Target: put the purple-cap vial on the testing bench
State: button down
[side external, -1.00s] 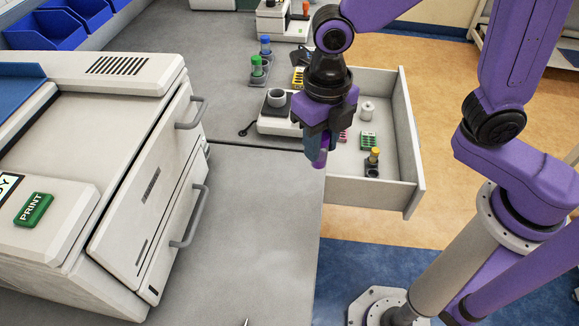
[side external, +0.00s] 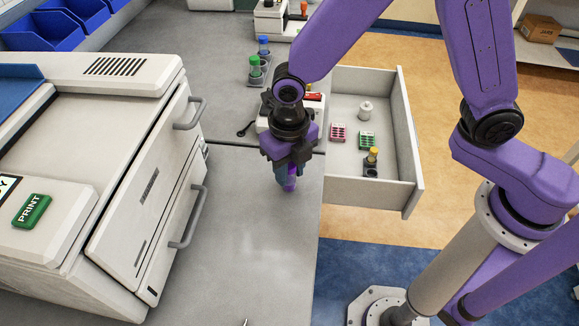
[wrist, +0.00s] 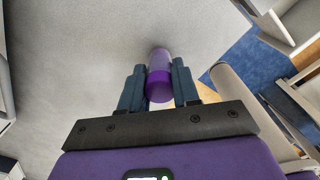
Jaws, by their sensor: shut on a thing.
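My gripper (side external: 287,178) is shut on the purple-cap vial (side external: 290,184), whose purple end shows below the fingers in the side view. In the wrist view the vial (wrist: 159,74) sits between the two fingertips of my gripper (wrist: 159,88). My gripper is over the grey bench top (side external: 240,240), near its right edge. I cannot tell whether the vial touches the surface. Which part of the bench is the testing bench is not marked in these views.
A large printer-like machine (side external: 110,150) with handles stands at the left. An open drawer (side external: 350,190) at the right holds a yellow-cap vial (side external: 372,156) and small racks (side external: 367,140). Green- and blue-cap vials (side external: 255,65) stand behind. The front bench area is clear.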

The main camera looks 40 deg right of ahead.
aim_at(289, 164)
jog(key=c, duration=0.8)
grip_release()
notch_tip(289, 164, up, 12)
jog(key=s+d+m, duration=0.6)
jog(key=d+m, duration=0.1)
jog(key=s+d+m, duration=0.6)
jog(key=d+m, duration=0.1)
jog(key=m, duration=0.1)
jog(key=s+d+m, duration=0.6)
jog(key=d+m, duration=0.1)
jog(key=m, duration=0.1)
jog(key=shift+d+f, duration=0.1)
jog(key=shift+f, duration=0.3)
